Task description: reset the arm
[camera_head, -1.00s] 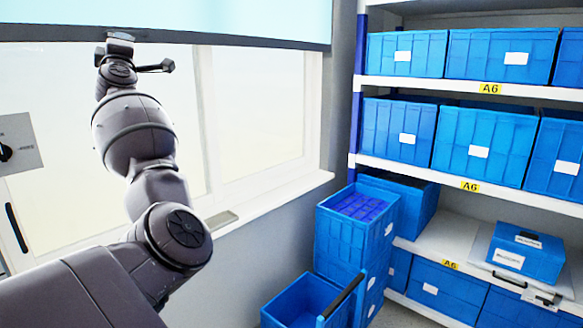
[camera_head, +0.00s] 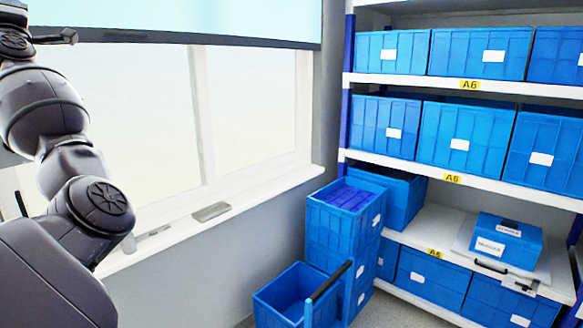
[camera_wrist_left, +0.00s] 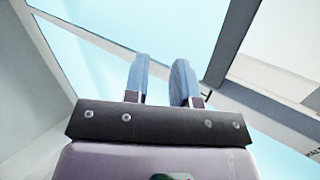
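My left arm (camera_head: 75,180) rises along the left edge in the head view, its wrist at the upper left corner in front of the window. The fingers of my left gripper cannot be made out there. In the left wrist view my left gripper (camera_wrist_left: 161,80) shows two blue-padded fingers with a gap between them and nothing held. The rotary switch is not seen in the head view now. A sliver of a pale surface with dark lettering (camera_wrist_left: 312,154) shows at the right edge of the wrist view; I cannot tell what it is. My right gripper is not in view.
A window (camera_head: 150,125) with a pale blue blind (camera_head: 190,18) and a white sill (camera_head: 235,208) is beside the arm. Shelves with blue bins (camera_head: 470,133) stand at right. Stacked blue crates (camera_head: 335,228) and an open crate (camera_head: 283,293) stand below the window's right end.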

